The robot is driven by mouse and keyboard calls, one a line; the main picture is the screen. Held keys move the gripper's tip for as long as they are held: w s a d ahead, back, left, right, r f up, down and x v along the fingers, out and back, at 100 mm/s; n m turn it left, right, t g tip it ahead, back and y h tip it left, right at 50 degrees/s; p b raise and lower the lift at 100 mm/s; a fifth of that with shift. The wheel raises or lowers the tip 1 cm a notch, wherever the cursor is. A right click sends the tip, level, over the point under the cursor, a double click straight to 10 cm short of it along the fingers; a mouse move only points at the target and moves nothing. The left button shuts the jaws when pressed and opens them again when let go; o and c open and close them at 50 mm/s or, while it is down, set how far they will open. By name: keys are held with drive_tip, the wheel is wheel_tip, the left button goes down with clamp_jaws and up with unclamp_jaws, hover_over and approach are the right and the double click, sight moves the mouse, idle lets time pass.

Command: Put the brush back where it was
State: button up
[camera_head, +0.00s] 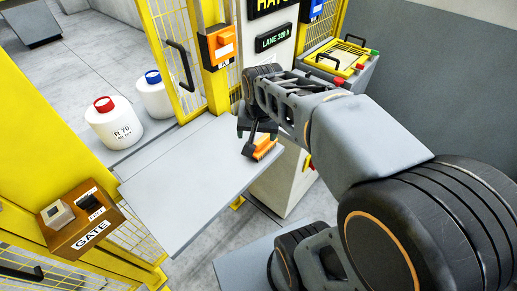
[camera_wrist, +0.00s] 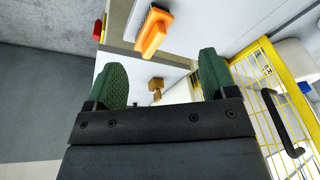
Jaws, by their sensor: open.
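The brush (camera_head: 265,146), with an orange body, lies at the right edge of a grey shelf (camera_head: 185,180) in the head view. In the wrist view the orange brush (camera_wrist: 154,33), with dark bristles along one side, is beyond the fingertips, near the top. My gripper (camera_head: 257,128) is above and very close to the brush in the head view; I cannot tell whether they touch there. In the wrist view my gripper (camera_wrist: 162,70) has its two green fingers wide apart with nothing between them.
A yellow mesh gate (camera_head: 172,60) and a brown GATE box (camera_head: 80,216) flank the shelf. Most of the shelf is bare.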

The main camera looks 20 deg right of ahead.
drive_tip(key=s+a+n+t, duration=0.1)
drive_tip(key=s+a+n, duration=0.1)
drive_tip(key=s+n, duration=0.3)
drive_tip(key=shift+s+a+f+t, duration=0.15)
drive_tip(key=shift+s+a+t, duration=0.25)
drive_tip(key=shift+s, duration=0.5)
drive_tip(key=shift+c, duration=0.2)
